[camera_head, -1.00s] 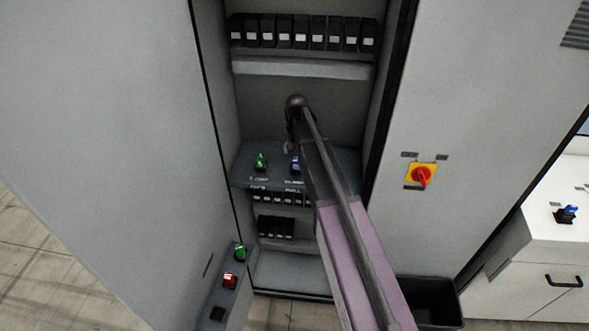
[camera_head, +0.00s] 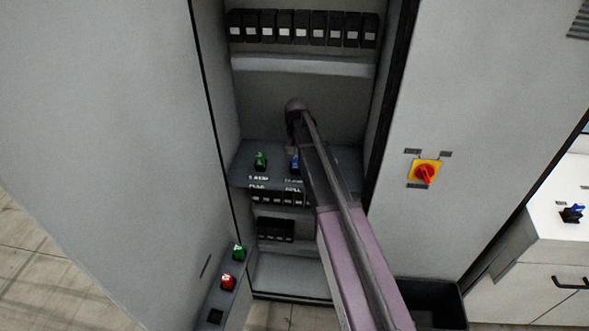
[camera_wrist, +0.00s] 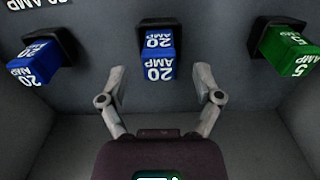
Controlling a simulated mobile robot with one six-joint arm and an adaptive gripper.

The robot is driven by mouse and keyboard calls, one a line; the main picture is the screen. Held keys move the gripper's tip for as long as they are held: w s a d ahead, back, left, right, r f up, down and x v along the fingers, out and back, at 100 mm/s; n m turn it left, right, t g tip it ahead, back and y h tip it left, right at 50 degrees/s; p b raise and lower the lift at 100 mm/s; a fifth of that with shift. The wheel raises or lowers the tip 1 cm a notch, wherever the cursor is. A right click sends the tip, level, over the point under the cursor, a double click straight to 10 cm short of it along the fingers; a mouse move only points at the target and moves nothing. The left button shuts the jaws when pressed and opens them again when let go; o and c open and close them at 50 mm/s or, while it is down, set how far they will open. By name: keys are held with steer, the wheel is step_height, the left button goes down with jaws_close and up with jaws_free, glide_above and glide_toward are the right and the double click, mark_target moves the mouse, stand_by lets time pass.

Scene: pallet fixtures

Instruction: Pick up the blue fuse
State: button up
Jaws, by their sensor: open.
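A blue fuse (camera_wrist: 158,55) marked "20 AMP" sits in a black holder at the top middle of the wrist view. A second blue fuse (camera_wrist: 34,62), also marked 20 AMP, sits in a holder at the left. In the head view a blue fuse (camera_head: 295,163) shows on the cabinet shelf (camera_head: 249,174), partly hidden by my arm. Another blue fuse (camera_head: 573,213) is on the white cabinet at the right. My gripper (camera_wrist: 160,72) is open, its fingers on either side of the middle blue fuse and apart from it. In the head view my arm hides the gripper's fingertips.
A green fuse (camera_wrist: 291,50) marked 5 AMP is at the right of the wrist view. On the head view's shelf, a green fuse (camera_head: 261,161) stands left of my arm. Cabinet walls and a row of black breakers (camera_head: 302,29) surround the bay.

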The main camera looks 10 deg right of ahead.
steer(key=shift+f+b, duration=0.55)
steer(key=shift+f, duration=0.35)
jaws_close()
